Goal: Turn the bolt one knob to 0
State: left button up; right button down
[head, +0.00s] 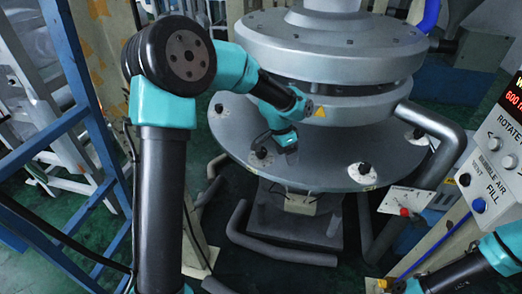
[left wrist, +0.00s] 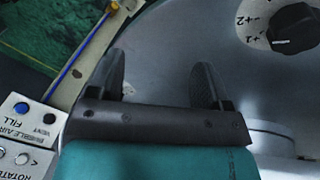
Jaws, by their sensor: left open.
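Several black knobs with white dials sit around the rim of a round grey plate (head: 315,178); I cannot tell which is bolt one. In the head view one knob (head: 261,152) is just left of my left gripper (head: 289,150), another (head: 362,168) is to its right. My left gripper is over the plate, open and empty. In the left wrist view its two dark fingers (left wrist: 160,75) are apart, with bare plate between them. A black knob (left wrist: 294,28) there is beyond the right finger, not touched.
Above the plate is a grey round tower (head: 330,50). A bent grey pipe (head: 445,140) runs at the right. A control panel (head: 495,165) with buttons stands at the right edge. A blue frame (head: 85,100) is on the left. Part of my right arm shows at lower right.

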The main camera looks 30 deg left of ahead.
aim_at(261, 152)
pick_arm(q)
jog(key=w+a+r+m+y, duration=0.2)
jog(key=w+a+r+m, duration=0.2)
jog(key=a+r, duration=0.7)
jog(key=shift+a+r+m+y, duration=0.2)
jog(key=shift+a+m+y, duration=0.2)
jog(key=shift+a, duration=0.05)
jog(key=shift+f, duration=0.2)
notch_tip(261, 152, down, 17)
jog(key=shift+s+d+f, duration=0.1)
jog(key=shift+s+d, duration=0.05)
jog(key=shift+c, duration=0.4)
jog(key=c, duration=0.8)
jog(key=shift+c, duration=0.2)
